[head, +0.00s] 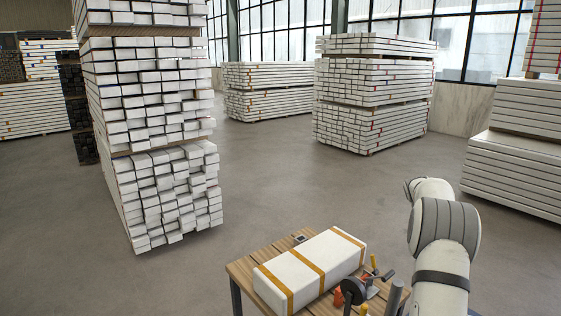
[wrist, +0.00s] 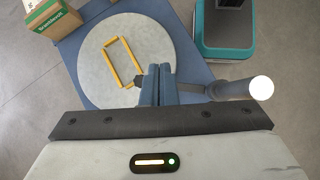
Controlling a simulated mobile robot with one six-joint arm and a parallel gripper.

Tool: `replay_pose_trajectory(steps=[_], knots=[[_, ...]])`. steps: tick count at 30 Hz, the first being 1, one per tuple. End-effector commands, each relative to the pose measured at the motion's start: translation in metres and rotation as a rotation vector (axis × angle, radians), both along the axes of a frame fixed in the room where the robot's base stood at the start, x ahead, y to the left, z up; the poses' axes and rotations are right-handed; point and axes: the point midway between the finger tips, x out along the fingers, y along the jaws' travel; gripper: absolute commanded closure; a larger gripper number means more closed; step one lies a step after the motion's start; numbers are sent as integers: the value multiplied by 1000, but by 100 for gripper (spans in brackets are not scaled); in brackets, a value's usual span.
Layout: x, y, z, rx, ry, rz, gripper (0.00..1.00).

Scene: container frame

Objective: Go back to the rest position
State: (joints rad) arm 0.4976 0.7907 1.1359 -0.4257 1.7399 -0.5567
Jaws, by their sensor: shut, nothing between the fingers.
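My gripper (wrist: 157,70) shows in the wrist view with its two blue fingers together and nothing between them. Below it is a round grey disc (wrist: 165,35) on a blue surface. A yellow rectangular frame (wrist: 110,56) lies on the disc, left of the fingertips and apart from them. In the head view only my arm shows at the lower right; my gripper is out of that view.
A wooden table (head: 241,271) holds a white package (head: 303,262) with yellow straps and several tools. Tall white stacks (head: 165,190) stand around open floor. The wrist view shows a cardboard box (wrist: 52,20) and a teal-edged unit (wrist: 225,48).

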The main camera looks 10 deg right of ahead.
Motion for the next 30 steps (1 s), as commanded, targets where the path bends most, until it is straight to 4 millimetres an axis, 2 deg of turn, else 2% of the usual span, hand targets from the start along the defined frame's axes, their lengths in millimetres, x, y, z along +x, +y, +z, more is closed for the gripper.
replay_pose_trajectory(steps=[5,8,16,23,30], knots=[[-2,46,20,-21,-108,28,100],[-10,82,32,-31,-192,40,100],[-52,180,47,-32,-428,48,100],[-108,254,38,1,-624,25,100],[-175,315,6,63,-809,-26,100]])
